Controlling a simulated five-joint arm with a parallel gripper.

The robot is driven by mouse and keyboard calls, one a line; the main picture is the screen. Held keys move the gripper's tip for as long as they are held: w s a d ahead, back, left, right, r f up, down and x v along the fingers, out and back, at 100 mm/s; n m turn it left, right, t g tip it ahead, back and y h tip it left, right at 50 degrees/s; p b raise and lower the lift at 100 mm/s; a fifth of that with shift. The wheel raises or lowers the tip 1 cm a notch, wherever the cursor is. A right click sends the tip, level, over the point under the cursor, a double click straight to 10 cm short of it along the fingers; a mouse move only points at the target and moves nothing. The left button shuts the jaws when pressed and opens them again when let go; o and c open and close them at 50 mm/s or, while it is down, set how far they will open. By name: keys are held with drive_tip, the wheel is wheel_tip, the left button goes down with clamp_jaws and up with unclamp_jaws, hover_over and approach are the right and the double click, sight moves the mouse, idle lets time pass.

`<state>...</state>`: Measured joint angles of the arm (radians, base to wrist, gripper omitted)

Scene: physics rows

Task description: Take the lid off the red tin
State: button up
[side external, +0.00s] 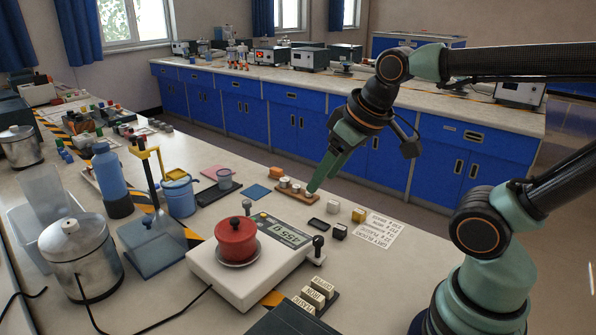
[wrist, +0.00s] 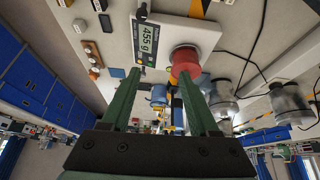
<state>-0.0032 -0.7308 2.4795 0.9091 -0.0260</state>
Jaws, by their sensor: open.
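The red tin (side external: 237,244) sits upright on the round metal pan of a white scale (side external: 215,278) in the side view. Its red lid (side external: 235,225) is on top, with a small dark knob in the middle. My gripper (side external: 314,188) is open and empty, pointing down to the left over the table, behind and to the right of the tin and well apart from it. In the wrist view my two green fingers (wrist: 160,75) stand apart with nothing between their tips. The red tin (wrist: 185,60) shows there beyond the right fingertip, partly hidden by it.
The scale display (side external: 288,232) reads about 455 g. A wooden tray with small pieces (side external: 296,190) lies near my fingertips. A blue cup (side external: 180,196), a yellow-topped stand (side external: 150,180) and a metal pot (side external: 82,265) stand left of the scale. Small blocks (side external: 340,231) lie right of it.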

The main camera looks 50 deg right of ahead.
drive_tip(key=w+a+r+n+g, duration=0.3)
drive_tip(key=w+a+n, duration=0.1)
drive_tip(key=w+n, duration=0.55)
drive_tip(key=n+g, duration=0.3)
drive_tip(key=n, duration=0.5)
hover_over(234, 220)
drive_tip(key=f, duration=0.9)
drive_tip(key=shift+s+d+f, duration=0.2)
drive_tip(key=shift+s, duration=0.15)
drive_tip(key=shift+w+a+f, duration=0.15)
drive_tip(key=shift+w+f, duration=0.05)
drive_tip(key=shift+f, duration=1.15)
drive_tip(key=shift+w+a+f, duration=0.1)
drive_tip(key=shift+w+f, duration=0.05)
drive_tip(key=shift+f, duration=1.15)
drive_tip(key=shift+c, duration=0.3)
clamp_jaws()
